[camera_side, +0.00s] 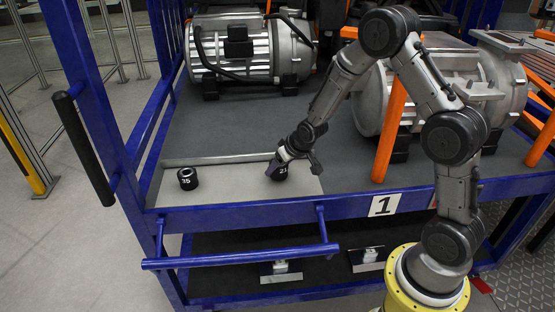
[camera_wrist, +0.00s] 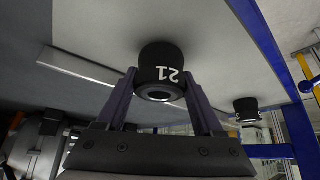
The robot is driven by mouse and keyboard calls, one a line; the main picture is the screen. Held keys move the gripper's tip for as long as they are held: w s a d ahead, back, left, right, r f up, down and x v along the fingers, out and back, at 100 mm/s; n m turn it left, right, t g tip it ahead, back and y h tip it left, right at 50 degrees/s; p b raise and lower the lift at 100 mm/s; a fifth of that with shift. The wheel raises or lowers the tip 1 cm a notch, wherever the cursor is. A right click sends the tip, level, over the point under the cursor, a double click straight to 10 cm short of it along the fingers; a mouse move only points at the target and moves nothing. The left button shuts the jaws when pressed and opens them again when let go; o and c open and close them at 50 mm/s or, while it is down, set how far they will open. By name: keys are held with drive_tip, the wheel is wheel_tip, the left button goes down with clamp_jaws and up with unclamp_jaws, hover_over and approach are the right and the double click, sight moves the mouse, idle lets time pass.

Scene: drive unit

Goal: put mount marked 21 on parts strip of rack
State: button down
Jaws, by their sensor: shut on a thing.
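The mount marked 21 (camera_wrist: 161,72) is a black ring-shaped part with white digits, and in the wrist view it sits between my gripper's two fingers. In the side view the mount (camera_side: 280,175) shows at the right part of the light parts strip (camera_side: 228,184), on or very close to its surface. My gripper (camera_side: 280,164) is shut on it from above. The strip's light surface also fills the upper part of the wrist view (camera_wrist: 205,30). Whether the mount touches the strip cannot be told for sure.
Another black mount marked 35 (camera_side: 187,179) stands on the left of the strip. The blue rack frame (camera_side: 250,215) edges the strip in front. A large motor (camera_side: 245,48) and a second grey drive housing (camera_side: 455,85) stand behind. An orange post (camera_side: 390,130) rises to the right.

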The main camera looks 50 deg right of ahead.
drive_tip(key=shift+w+f, duration=0.1)
drive_tip(key=shift+f, duration=0.2)
drive_tip(key=shift+f, duration=0.2)
unclamp_jaws()
